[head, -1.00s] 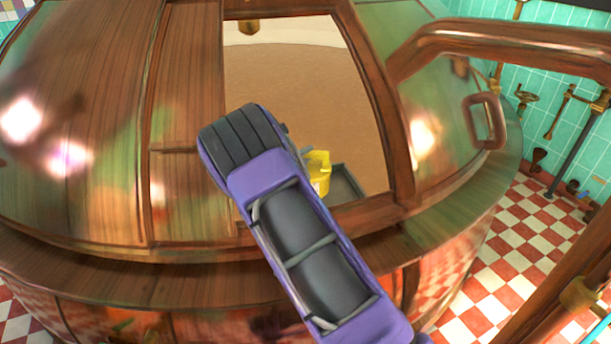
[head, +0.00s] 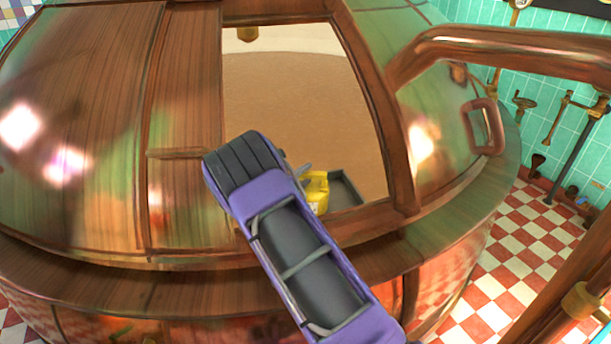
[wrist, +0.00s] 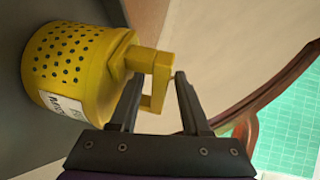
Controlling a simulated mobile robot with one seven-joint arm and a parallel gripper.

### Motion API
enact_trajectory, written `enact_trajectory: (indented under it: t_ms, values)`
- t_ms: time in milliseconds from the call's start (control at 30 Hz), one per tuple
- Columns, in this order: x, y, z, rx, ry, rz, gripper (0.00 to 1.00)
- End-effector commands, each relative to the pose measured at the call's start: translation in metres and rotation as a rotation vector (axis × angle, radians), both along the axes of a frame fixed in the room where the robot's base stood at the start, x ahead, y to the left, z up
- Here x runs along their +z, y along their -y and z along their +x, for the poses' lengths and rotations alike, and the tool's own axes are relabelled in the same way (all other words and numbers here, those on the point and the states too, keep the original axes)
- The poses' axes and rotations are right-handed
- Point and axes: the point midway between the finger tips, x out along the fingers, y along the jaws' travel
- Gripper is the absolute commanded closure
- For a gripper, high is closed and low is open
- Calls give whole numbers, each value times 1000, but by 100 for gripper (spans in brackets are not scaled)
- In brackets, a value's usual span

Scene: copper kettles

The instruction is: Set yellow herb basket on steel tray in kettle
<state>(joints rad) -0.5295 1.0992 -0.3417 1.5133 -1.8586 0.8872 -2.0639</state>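The yellow herb basket (head: 317,191) is inside the kettle opening, low at its front edge; my arm partly hides it. In the wrist view the basket (wrist: 75,68) has a holed wall, a white label and a square loop handle. The steel tray (head: 345,191) is a dark grey tray just inside the opening, behind and right of the basket. A dark grey surface lies against the basket's base in the wrist view; contact with the tray is unclear.
The copper kettle (head: 105,130) surrounds the opening, with a wooden-looking frame (head: 385,110) close to my arm's right. A thick curved pipe (head: 510,45) and a handle (head: 484,127) stand at the right. The brown kettle interior (head: 300,110) behind the tray is clear.

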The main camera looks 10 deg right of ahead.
Motion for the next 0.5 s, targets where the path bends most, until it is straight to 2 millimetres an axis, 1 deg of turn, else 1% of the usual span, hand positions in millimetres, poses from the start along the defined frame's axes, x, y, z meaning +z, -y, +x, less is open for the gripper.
enact_trajectory:
  t_ms: [267,333,467,500]
  values:
    - [1,0,0,0,0,0,48]
    - [4,0,0,0,1,1,48]
    - [7,-11,-12,4,-1,1,48]
    - [7,-15,-18,3,-2,0,48]
